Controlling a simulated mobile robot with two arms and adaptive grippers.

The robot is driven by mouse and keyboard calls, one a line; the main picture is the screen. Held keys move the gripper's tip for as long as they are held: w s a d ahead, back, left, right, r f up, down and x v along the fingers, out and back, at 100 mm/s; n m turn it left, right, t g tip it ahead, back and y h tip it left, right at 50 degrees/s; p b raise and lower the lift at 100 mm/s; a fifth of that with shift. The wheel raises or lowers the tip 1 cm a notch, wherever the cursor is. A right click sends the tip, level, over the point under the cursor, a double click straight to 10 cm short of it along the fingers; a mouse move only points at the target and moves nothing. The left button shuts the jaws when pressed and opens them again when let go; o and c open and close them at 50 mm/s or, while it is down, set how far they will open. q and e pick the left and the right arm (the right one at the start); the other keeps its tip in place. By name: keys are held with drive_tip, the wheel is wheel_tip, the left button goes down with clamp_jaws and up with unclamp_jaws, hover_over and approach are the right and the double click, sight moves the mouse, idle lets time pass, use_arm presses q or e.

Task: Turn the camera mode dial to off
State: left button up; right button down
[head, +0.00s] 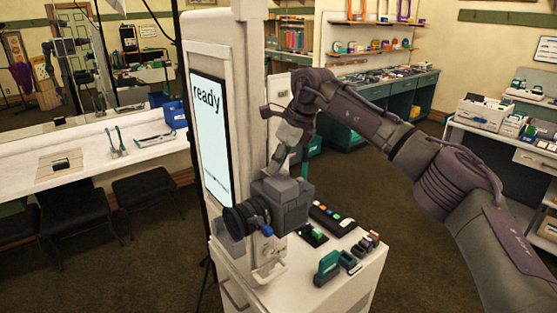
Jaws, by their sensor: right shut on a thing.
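The grey camera (285,203) is mounted on the white booth column, with its dark lens (240,219) facing left. A small blue knob (266,231) shows by the lens. My right gripper (272,172) reaches down from above and is shut at the camera's top, on the mode dial. The dial is hidden by the fingers and too small to read, so its setting cannot be told. My left gripper is not in view.
A lit screen (209,140) reading "ready" is on the column. The white stand below (330,300) carries a button strip (332,219), a green-lit device (313,235) and a teal tool (328,268). A white counter (90,171) with stools stands at left. Carpet is open behind my right arm.

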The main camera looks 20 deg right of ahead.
drive_tip(key=c, duration=0.9)
unclamp_jaws()
drive_tip(key=shift+c, duration=0.2)
drive_tip(key=shift+w, duration=0.1)
drive_tip(key=shift+f, duration=0.1)
